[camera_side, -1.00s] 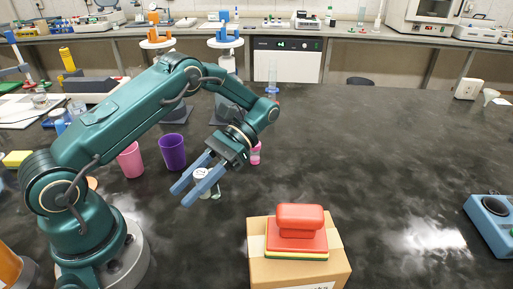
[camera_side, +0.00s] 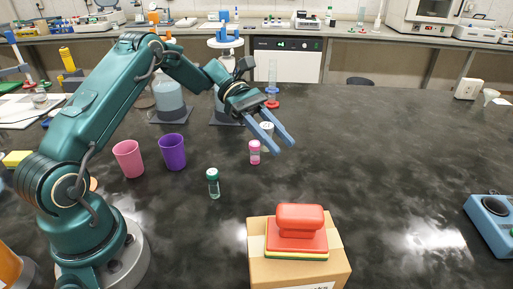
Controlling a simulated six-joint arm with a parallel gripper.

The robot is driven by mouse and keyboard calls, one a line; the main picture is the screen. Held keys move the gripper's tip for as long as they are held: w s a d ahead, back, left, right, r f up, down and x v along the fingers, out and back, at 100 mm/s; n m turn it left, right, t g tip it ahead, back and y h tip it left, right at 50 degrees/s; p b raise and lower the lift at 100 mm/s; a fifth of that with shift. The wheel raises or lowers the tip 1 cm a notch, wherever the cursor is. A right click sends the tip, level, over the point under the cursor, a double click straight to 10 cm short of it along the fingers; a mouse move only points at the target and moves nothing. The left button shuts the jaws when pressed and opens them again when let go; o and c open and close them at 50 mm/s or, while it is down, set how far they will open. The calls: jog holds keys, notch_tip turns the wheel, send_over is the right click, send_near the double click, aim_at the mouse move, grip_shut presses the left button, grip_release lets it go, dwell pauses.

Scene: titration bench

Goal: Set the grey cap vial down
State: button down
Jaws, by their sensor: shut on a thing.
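My gripper (camera_side: 283,148) is over the middle of the dark bench, its blue fingers pointing down to the right. It is shut on the grey cap vial (camera_side: 267,128), whose pale top shows between the fingers. The rest of the vial is mostly hidden by the fingers, and I cannot tell its height above the bench. A pink vial (camera_side: 255,153) stands upright just below and left of the held vial in the picture. A green cap vial (camera_side: 213,184) stands upright farther left and nearer the camera.
Pink (camera_side: 129,159) and purple (camera_side: 172,152) cups stand to the left. A cardboard box (camera_side: 299,268) with a red-topped stack (camera_side: 299,217) is in front. A blue device (camera_side: 491,222) sits far right. The bench right of my gripper is largely clear.

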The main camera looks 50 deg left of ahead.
jog(key=x, duration=0.3)
jog(key=w+f+x, duration=0.1)
jog(key=x, duration=0.6)
jog(key=shift+w+a+f, duration=0.2)
jog(key=shift+a+f, duration=0.05)
jog(key=shift+f, duration=2.1)
jog(key=shift+f, duration=0.15)
jog(key=c, duration=0.5)
grip_release()
jog(key=shift+c, duration=0.2)
